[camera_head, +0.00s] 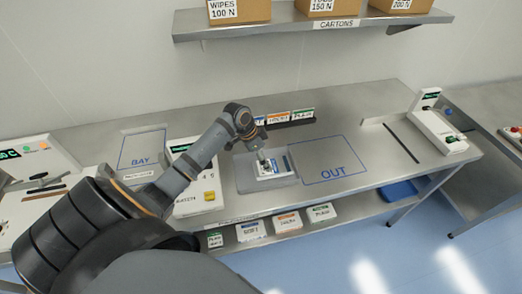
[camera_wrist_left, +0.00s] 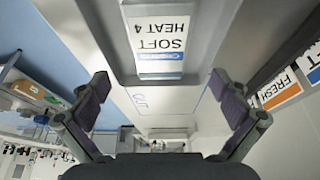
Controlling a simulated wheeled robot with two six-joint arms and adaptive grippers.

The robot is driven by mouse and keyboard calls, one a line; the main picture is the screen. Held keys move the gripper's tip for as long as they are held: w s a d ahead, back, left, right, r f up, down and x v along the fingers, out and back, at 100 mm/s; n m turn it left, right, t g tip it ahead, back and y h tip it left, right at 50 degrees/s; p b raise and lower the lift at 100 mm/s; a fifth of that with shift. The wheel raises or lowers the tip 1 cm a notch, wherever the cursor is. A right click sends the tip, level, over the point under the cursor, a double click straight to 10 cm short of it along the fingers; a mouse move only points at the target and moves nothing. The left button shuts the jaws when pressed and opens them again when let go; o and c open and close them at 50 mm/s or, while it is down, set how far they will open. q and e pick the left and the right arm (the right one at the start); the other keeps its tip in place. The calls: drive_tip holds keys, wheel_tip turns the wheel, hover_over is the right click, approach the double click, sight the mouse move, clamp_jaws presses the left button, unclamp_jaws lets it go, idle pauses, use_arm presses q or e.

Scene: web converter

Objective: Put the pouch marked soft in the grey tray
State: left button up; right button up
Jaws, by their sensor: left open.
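The white pouch marked SOFT (camera_head: 272,170) lies within the grey tray (camera_head: 245,184) on the bench. In the left wrist view the pouch (camera_wrist_left: 158,38) shows upside down with the words SOFT HEAT 4 and a blue band, and the grey tray wall (camera_wrist_left: 155,78) runs around it. My left gripper (camera_head: 262,156) is over the tray in the head view, partly covering the pouch. In the wrist view its two fingers (camera_wrist_left: 164,92) are wide apart with nothing between them. My right gripper is not in view.
The outlined OUT area (camera_head: 328,165) right of the tray is clear. A white machine with a yellow button (camera_head: 209,196) stands left of it. Labelled holders (camera_head: 278,118) stand behind. A shelf with cartons (camera_head: 300,28) hangs above, and labelled packs (camera_head: 286,221) sit on the lower shelf.

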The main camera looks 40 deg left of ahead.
use_arm(q)
drive_tip(key=v, duration=0.5)
drive_tip(key=shift+s+r+b, duration=0.1)
drive_tip(key=shift+r+b, duration=0.2)
drive_tip(key=shift+b, duration=0.1)
drive_tip(key=shift+a, duration=0.1)
